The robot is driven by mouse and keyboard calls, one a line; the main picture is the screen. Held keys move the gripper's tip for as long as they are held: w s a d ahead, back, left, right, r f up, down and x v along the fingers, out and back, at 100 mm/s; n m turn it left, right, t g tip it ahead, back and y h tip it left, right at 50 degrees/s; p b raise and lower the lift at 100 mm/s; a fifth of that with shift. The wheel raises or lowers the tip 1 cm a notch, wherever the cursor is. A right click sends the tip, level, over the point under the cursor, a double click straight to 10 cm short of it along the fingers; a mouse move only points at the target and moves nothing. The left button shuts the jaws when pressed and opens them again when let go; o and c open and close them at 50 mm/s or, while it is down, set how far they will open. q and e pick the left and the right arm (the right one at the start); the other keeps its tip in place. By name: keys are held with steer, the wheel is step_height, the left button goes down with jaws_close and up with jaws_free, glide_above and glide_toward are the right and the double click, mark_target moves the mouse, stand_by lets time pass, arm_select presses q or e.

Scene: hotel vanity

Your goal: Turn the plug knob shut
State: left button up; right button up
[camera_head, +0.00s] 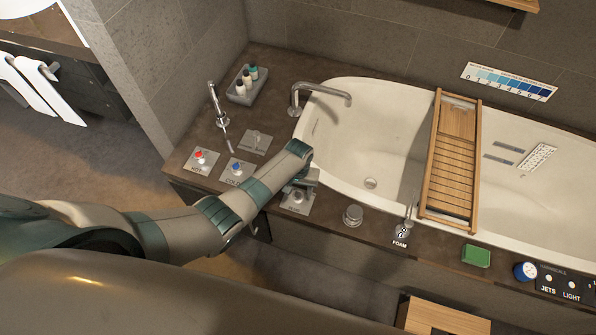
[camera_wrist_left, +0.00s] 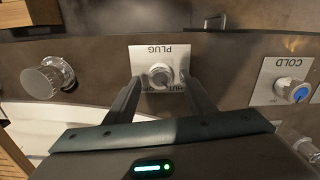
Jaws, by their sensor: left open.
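The plug knob (camera_wrist_left: 160,76) is a small round metal knob on a light square plate marked PLUG (camera_wrist_left: 160,54). In the head view the plug plate (camera_head: 297,201) lies on the tub's dark ledge, left of a clear round knob. My left gripper (camera_wrist_left: 158,88) is open, its two fingers reaching over the plate, one on each side of the knob. I cannot tell whether the fingers touch it. In the head view my left gripper (camera_head: 303,180) is just above the plug plate and partly hides it. The drain (camera_head: 371,183) shows in the tub floor. My right gripper is not in view.
The cold knob (camera_head: 237,168) and hot knob (camera_head: 199,156) are left of the plug plate. The clear knob (camera_head: 353,214) and foam fitting (camera_head: 402,231) are to its right. A wooden tray (camera_head: 432,160) spans the white tub (camera_head: 332,120). A green sponge (camera_head: 476,256) lies on the ledge.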

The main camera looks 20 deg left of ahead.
mark_target(298, 196)
arm_select(q)
step_height(298, 196, up, 16)
steer(key=shift+b, duration=0.35)
steer(key=shift+s, duration=0.1)
stand_by(0.7)
